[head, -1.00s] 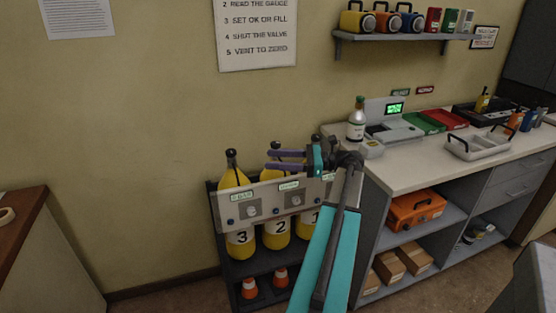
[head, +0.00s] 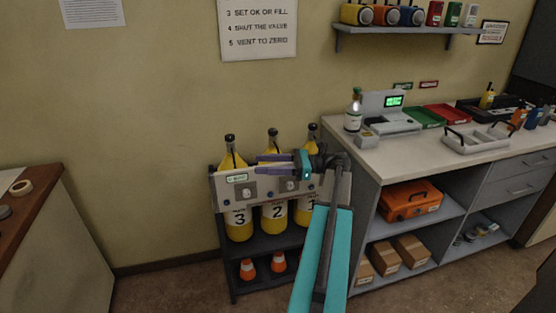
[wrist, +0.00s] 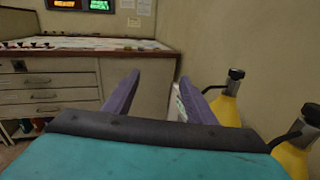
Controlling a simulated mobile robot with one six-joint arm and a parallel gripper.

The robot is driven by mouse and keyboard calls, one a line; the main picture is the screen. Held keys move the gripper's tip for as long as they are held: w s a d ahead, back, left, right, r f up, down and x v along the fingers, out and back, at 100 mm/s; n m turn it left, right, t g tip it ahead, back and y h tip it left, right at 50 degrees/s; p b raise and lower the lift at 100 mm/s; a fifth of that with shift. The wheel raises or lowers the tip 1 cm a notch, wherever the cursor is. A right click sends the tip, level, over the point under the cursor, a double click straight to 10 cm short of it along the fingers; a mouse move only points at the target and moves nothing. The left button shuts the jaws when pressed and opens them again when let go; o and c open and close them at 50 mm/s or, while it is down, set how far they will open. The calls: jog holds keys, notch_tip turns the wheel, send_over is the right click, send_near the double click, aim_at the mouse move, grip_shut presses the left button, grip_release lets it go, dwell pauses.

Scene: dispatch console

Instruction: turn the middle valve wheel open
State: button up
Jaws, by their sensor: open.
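A grey panel (head: 229,194) with small valve wheels is fixed across the front of a rack of yellow cylinders numbered 3, 2 and 1. The left wheel (head: 246,194) shows clearly. The middle wheel (head: 282,187) shows just below my gripper, above cylinder 2 (head: 275,223).
Cylinder necks (wrist: 235,82) stand close to the right of my fingers in the wrist view. A white-topped counter (head: 400,145) with shelves stands right of the rack. A wooden desk (head: 40,230) is at the left. Floor between desk and rack is clear.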

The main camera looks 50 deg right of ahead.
jog(key=w+a+f+n+g+y, duration=0.1)
jog(key=w+a+f+g, duration=0.15)
jog(key=a+f, duration=0.35)
jog(key=w+a+f+g+y, duration=0.1)
jog(key=w+a+f, duration=0.25)
jog(key=a, duration=0.45)
jog(key=w+a+f+n+g+y, duration=0.1)
jog(key=w+a+f+g, duration=0.1)
jog(key=w+a+f, duration=0.35)
jog(key=s+a+f+n+g, duration=0.25)
jog(key=a+f, duration=0.55)
jog(key=a, duration=0.4)
jog(key=s+a+f+n+g, duration=0.15)
jog(key=a+f+g, duration=0.25)
jog(key=a+f, duration=0.55)
jog(key=s+a+f+n+g+h, duration=0.6)
jog(key=s+a+f+n+g, duration=0.15)
jog(key=s+a+f, duration=0.9)
jog(key=s+d+f+n+h, duration=0.4)
jog(key=s+n, duration=0.2)
jog(key=s, duration=0.4)
jog(key=s+d+f+n+h, duration=0.1)
jog(key=d+f+n+h, duration=0.2)
jog(key=d+n, duration=0.4)
jog(key=shift+s+d+f+n+h, duration=0.2)
jog(key=shift+n+h, duration=0.5)
jog(key=shift+n, duration=0.65)
